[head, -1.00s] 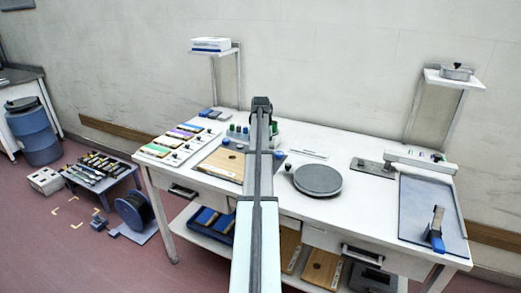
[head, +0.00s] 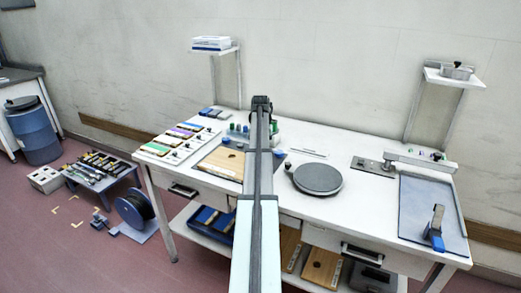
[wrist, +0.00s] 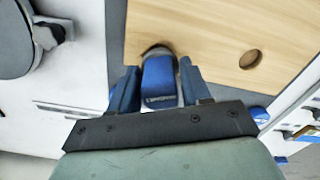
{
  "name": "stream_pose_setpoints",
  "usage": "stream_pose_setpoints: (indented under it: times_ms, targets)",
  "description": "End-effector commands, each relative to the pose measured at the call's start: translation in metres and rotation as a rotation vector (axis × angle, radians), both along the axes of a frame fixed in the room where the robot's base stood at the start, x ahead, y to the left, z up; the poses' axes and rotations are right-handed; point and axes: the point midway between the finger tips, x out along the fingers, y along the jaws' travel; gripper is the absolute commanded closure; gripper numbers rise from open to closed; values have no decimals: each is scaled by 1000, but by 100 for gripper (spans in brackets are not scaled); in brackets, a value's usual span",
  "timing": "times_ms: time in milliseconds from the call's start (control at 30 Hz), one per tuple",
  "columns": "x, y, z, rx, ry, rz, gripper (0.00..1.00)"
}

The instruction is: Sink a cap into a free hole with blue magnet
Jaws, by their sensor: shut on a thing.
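In the wrist view my gripper (wrist: 158,92) has its two blue fingers closed on a blue cap-like piece (wrist: 158,82), which has a grey rim at its far end. This piece is over the near edge of a wooden board (wrist: 195,25). I cannot tell whether it touches the board or sits in a hole. A round open hole (wrist: 250,59) shows in the board to the right of the piece. In the head view the wooden board (head: 217,161) lies left of my arm, which hides the gripper and part of the board.
A grey turntable (head: 317,179) stands right of my arm. A rack of green and blue pieces (head: 235,129) stands behind the board. Coloured strips (head: 180,140) lie at the left. A blue-grey tray (head: 430,215) is at the right end. White tabletop (head: 340,220) is clear near the turntable.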

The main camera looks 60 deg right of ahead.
Motion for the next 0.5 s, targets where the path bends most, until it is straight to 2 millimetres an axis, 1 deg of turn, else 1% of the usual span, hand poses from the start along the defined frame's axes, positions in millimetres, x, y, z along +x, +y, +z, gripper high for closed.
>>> stream_pose_setpoints:
  times_ms: [500]
  targets:
    - [0, 0, -3, 0, 0, 0, 89]
